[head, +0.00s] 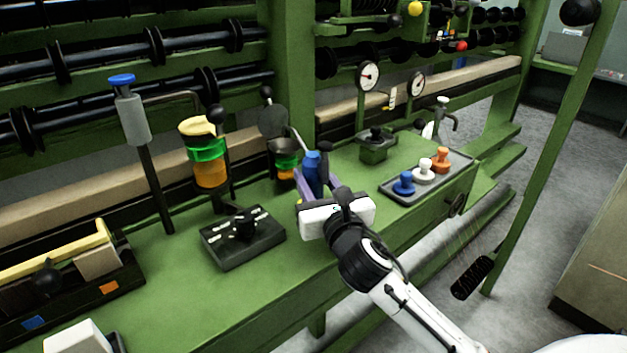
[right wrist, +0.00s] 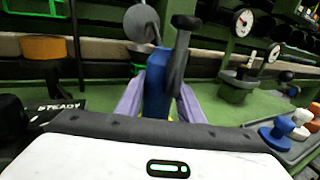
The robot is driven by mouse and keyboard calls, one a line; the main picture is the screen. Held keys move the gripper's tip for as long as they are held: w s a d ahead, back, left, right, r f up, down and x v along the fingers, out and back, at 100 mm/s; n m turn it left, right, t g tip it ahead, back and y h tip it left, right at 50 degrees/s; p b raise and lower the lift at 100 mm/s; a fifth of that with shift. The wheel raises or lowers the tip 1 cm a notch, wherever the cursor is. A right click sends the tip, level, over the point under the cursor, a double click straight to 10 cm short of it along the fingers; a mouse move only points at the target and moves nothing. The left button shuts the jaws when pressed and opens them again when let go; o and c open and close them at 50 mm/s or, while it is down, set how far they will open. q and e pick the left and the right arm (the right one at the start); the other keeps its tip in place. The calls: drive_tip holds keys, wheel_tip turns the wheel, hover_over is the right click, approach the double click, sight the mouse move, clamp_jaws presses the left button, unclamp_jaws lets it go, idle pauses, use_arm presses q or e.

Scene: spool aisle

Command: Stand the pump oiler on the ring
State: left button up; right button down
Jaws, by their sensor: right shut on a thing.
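My right gripper (head: 311,184) is above the green bench, its purple fingers shut on a blue body with a dark grey upright part, which I take to be the pump oiler (head: 312,168). In the right wrist view the oiler (right wrist: 157,85) stands roughly upright between the fingers (right wrist: 156,100). Its lower end is hidden by the gripper, so I cannot tell whether it touches the bench. I cannot make out the ring clearly in either view. My left gripper is not in view.
A black control box (head: 242,240) and an orange-and-green lamp (head: 207,160) stand left of the gripper. Behind it is a dark cup-like part (head: 284,150). On the right, a tray (head: 399,192) holds blue, white and orange knobbed pieces. Bare green bench lies in front.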

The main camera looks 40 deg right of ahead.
drive_tip(key=c, duration=1.2)
unclamp_jaws()
drive_tip(key=shift+f, duration=0.1)
drive_tip(key=shift+s+r, duration=0.1)
drive_tip(key=shift+r, duration=0.1)
drive_tip(key=v, duration=1.1)
drive_tip(key=shift+s+a+p, duration=0.1)
drive_tip(key=shift+s+p, duration=0.25)
drive_tip(key=shift+s, duration=0.05)
